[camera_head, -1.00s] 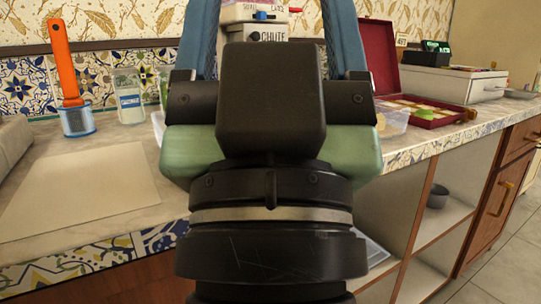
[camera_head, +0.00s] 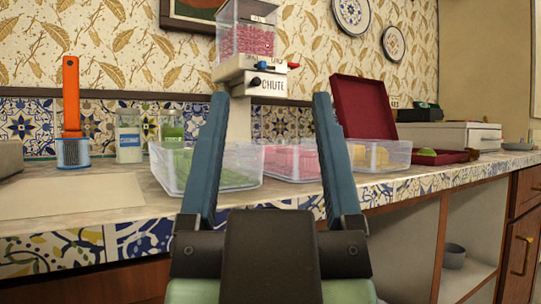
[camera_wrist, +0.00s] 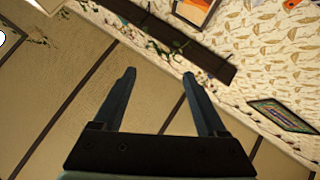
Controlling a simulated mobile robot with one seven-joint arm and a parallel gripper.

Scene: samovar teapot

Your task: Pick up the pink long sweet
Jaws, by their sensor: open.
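Pink sweets (camera_head: 291,160) lie in a clear plastic tub in the middle of the counter in the head view. I cannot make out single long sweets in it. More small pink pieces (camera_head: 248,40) fill the clear hopper on top of the dispenser marked CHUTE. My gripper (camera_head: 268,110) is open and empty, with its two blue fingers pointing up in front of the counter and partly covering the tubs. In the wrist view my gripper (camera_wrist: 160,75) is open against ceiling and wall, with no sweet in sight.
A tub of green sweets (camera_head: 215,165) stands left of the pink one, and a tub of yellow sweets (camera_head: 378,155) right. An open dark red box (camera_head: 364,107), glass jars (camera_head: 128,140) and an orange-handled tool (camera_head: 71,100) stand on the counter. The front left is bare.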

